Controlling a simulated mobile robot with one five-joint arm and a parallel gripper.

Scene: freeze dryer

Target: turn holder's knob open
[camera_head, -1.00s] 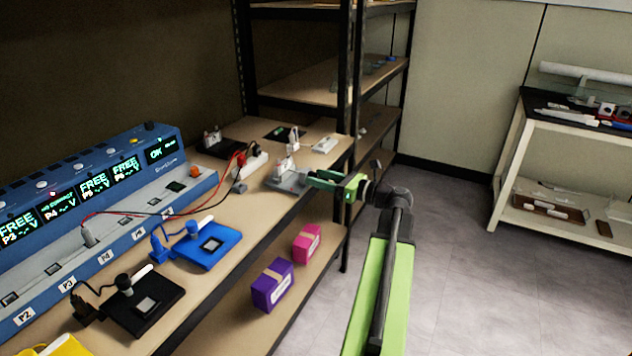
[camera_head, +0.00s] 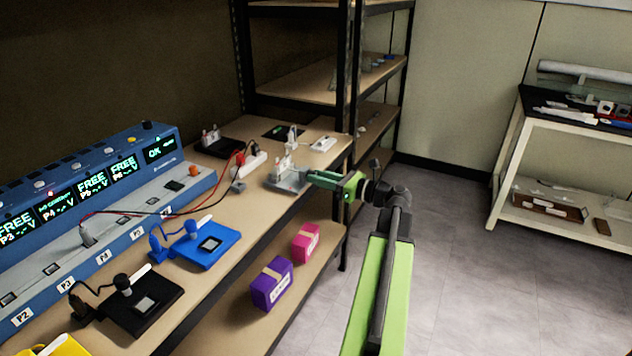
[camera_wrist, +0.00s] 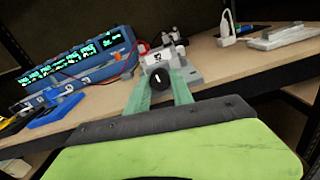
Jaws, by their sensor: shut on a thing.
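The holder (camera_head: 286,179) is a small grey-white device on a flat base near the bench's front edge, below the shelf rack. In the wrist view the holder (camera_wrist: 165,60) shows behind a round black knob (camera_wrist: 159,78) with a white mark on its face. My gripper (camera_head: 310,178) reaches the holder from the right in the head view. In the wrist view its two green fingers (camera_wrist: 160,88) lie on either side of the knob and are shut on it. The knob is hidden by the fingers in the head view.
A blue power unit (camera_head: 100,190) with lit displays stands at the left. A blue holder (camera_head: 208,246) and a black holder (camera_head: 145,303) sit on the bench (camera_head: 240,215). Purple (camera_head: 272,284) and pink (camera_head: 306,243) boxes lie on the lower shelf. The floor at right is clear.

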